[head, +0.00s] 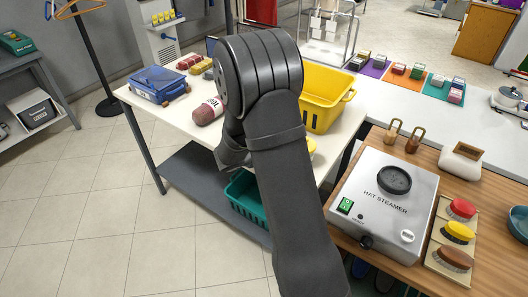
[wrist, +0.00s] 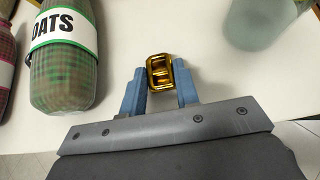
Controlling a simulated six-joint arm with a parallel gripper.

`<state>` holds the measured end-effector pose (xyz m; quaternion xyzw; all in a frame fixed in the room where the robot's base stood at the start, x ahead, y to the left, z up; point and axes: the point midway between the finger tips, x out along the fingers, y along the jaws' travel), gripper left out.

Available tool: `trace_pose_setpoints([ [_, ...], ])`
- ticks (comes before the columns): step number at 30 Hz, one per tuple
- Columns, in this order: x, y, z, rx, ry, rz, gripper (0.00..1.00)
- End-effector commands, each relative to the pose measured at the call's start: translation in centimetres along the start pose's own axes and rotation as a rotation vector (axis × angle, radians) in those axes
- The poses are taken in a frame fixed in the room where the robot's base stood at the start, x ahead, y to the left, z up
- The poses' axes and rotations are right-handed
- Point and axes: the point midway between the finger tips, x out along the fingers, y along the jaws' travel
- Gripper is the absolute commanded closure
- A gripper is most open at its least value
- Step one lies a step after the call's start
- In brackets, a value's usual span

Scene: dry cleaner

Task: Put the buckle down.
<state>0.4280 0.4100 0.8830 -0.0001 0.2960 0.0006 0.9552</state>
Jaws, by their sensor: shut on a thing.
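The gold buckle (wrist: 160,72) is a small, shiny, rounded frame with a crossbar. It sits between the two blue fingertips of my gripper (wrist: 160,80) in the wrist view, and the gripper is shut on it. The white table top (wrist: 205,65) lies beneath; I cannot tell whether the buckle touches it. In the head view my own arm hides the buckle and most of the gripper.
A tartan bottle labelled OATS (wrist: 62,70) is left of the gripper, and a frosted glass vessel (wrist: 262,22) is at the upper right. A blue case (head: 158,84) and a yellow crate (head: 325,95) also occupy the table. White surface is bare around the buckle.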

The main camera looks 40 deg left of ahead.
Motion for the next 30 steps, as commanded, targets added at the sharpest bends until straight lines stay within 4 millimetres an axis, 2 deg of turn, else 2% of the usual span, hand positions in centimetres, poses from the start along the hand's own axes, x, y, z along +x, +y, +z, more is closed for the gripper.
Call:
trace_pose_setpoints([
  [12, 0.4, 0.0, -0.5, 0.000, 0.000, 0.000, 0.94],
  [13, 0.4, 0.0, -0.6, 0.000, 0.000, 0.000, 0.70],
  [16, 0.4, 0.0, -0.5, 0.001, -0.001, 0.001, 0.50],
  [26, 0.2, 0.0, -0.3, 0.001, -0.001, 0.001, 0.50],
  [30, -1.2, 0.1, -0.2, 0.000, -0.001, 0.003, 0.50],
])
